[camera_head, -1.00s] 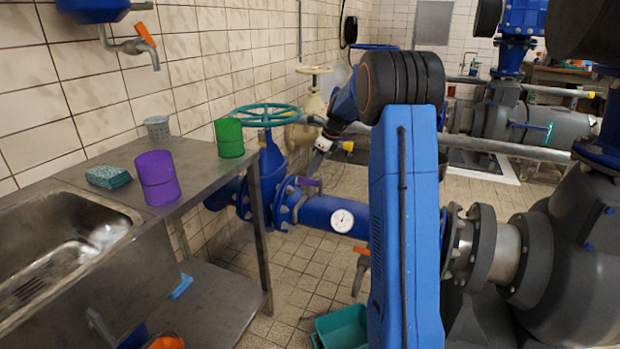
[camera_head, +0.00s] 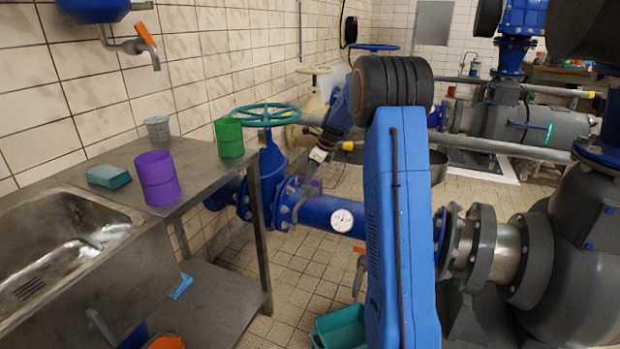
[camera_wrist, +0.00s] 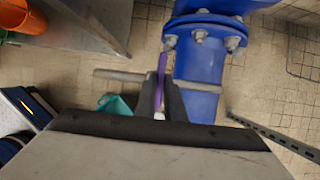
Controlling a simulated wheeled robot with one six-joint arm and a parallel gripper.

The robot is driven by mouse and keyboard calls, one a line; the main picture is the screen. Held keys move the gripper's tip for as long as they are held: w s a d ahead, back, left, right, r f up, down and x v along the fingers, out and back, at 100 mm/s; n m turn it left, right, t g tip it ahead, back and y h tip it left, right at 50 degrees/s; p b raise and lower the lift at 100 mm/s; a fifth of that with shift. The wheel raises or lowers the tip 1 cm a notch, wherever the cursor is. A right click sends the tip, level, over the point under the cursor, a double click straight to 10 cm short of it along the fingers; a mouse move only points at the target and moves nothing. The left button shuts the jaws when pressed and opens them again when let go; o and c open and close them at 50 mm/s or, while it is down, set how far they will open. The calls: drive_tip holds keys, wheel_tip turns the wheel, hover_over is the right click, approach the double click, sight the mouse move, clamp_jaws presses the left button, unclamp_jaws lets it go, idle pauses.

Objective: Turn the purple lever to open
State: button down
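The purple lever (camera_wrist: 162,66) shows in the wrist view as a thin strip beside the blue pipe flange (camera_wrist: 205,35). My gripper (camera_wrist: 161,92) has its two dark fingers on either side of the lever, with a narrow gap between them. I cannot tell whether they touch it. In the head view my gripper (camera_head: 308,186) is at the flange of the blue pipe, right of the teal handwheel valve. The lever is mostly hidden there behind my gripper.
A blue pipe with a round gauge (camera_head: 342,220) runs to the right. A teal handwheel (camera_head: 265,115) stands left of my gripper. A steel bench (camera_head: 205,165) holds a purple can (camera_head: 158,180) and a green can (camera_head: 229,138). A teal crate (camera_head: 340,328) lies on the floor.

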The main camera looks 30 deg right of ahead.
drive_tip(key=shift+n, duration=0.4)
drive_tip(key=n, duration=0.2)
drive_tip(key=n+g+y, duration=0.1)
drive_tip(key=n, duration=0.1)
drive_tip(key=shift+w+d+n+g, duration=0.1)
drive_tip(key=shift+w+n+g, duration=0.1)
drive_tip(key=shift+n+g, duration=0.15)
drive_tip(key=n+g, duration=0.1)
drive_tip(key=n, duration=0.1)
drive_tip(key=n+g, duration=0.1)
drive_tip(key=n, duration=0.2)
drive_tip(key=shift+w+n+y, duration=0.15)
drive_tip(key=shift+n+y, duration=0.1)
drive_tip(key=shift+y, duration=0.15)
drive_tip(key=n+g, duration=0.1)
drive_tip(key=n, duration=0.2)
drive_tip(key=shift+w+n, duration=0.1)
drive_tip(key=shift+n, duration=0.2)
drive_tip(key=shift+w+n+g+h, duration=0.1)
drive_tip(key=shift+n+g+h, duration=0.55)
drive_tip(key=shift+n, duration=1.25)
drive_tip(key=c, duration=1.8)
unclamp_jaws()
drive_tip(key=shift+c, duration=0.2)
